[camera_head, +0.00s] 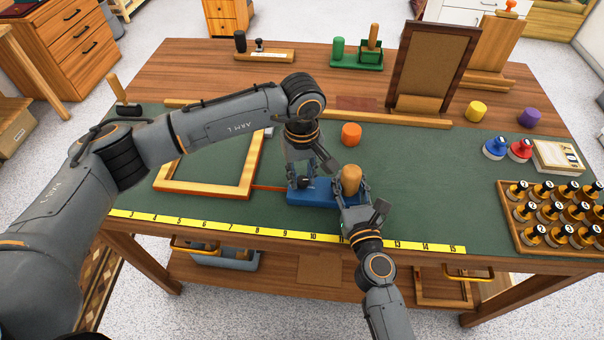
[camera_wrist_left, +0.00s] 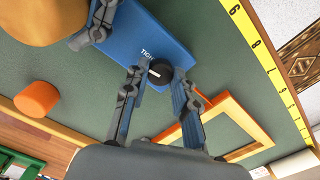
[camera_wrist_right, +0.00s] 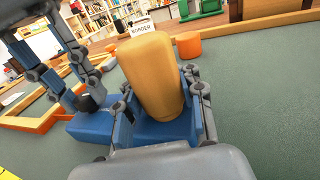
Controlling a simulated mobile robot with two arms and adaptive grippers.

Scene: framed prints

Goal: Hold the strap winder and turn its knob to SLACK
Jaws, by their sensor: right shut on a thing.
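The strap winder is a blue block (camera_head: 312,196) with a tan upright grip (camera_head: 351,179) and a small black knob (camera_wrist_left: 160,71). It lies on the green mat near the yellow ruler. In the left wrist view the knob's white mark points toward printed letters reading "TIGH", the rest hidden. My left gripper (camera_wrist_left: 157,80) is open, with a finger on each side of the knob and small gaps showing. My right gripper (camera_wrist_right: 162,110) is shut on the winder's grip, which stands between its fingers. No SLACK label is readable.
An orange cylinder (camera_head: 351,134) stands behind the winder. A wooden frame (camera_head: 205,190) lies to its left, with an orange-red strip between them. A dark frame (camera_head: 433,65) stands at the back. Green mat right of the winder is clear.

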